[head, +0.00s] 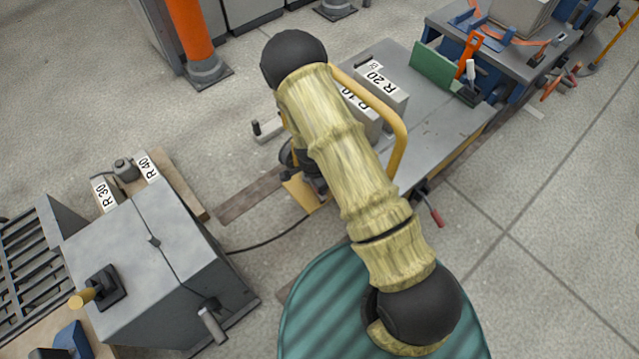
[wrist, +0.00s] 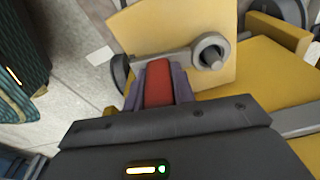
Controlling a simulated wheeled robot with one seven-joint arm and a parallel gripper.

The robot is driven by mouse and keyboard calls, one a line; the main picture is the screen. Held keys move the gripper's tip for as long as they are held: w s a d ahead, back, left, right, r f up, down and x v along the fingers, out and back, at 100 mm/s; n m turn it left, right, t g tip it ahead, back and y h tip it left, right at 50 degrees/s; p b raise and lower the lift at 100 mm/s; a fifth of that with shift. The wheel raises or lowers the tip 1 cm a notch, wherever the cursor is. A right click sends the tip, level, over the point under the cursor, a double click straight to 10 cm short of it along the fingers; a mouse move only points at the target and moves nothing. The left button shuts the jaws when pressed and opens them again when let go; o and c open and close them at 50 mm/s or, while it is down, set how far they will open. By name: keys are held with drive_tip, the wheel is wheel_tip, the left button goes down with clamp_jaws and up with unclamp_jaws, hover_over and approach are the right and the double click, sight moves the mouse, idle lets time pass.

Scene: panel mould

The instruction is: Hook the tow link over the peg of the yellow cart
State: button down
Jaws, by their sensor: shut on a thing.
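In the wrist view my gripper (wrist: 157,88) is shut on the red grip of the tow link (wrist: 178,60). The link is a grey bar with a ring at its right end. The ring lies around the peg (wrist: 215,62), which stands at the yellow panel of the yellow cart (wrist: 140,28). I cannot tell how far down the peg the ring sits. In the head view a yellow part of the cart (head: 300,195) shows below my arm, which hides the link, the peg and my fingers.
A yellow handle (head: 397,135) and grey boxes marked R 10 and R 20 (head: 378,92) stand beside my arm. Open floor (head: 560,230) lies to the right.

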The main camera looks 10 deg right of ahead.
drive_tip(key=shift+f, duration=0.15)
drive_tip(key=c, duration=1.1)
unclamp_jaws()
drive_tip(key=r+p, duration=0.2)
drive_tip(key=r, duration=0.3)
drive_tip(key=a+r+p, duration=0.1)
drive_tip(key=r+p, duration=0.2)
drive_tip(key=r, duration=0.3)
drive_tip(key=a+r+p, duration=0.1)
drive_tip(key=r+p, duration=0.1)
drive_tip(key=r, duration=0.4)
drive_tip(key=shift+s+r, duration=0.15)
drive_tip(key=shift+s, duration=0.25)
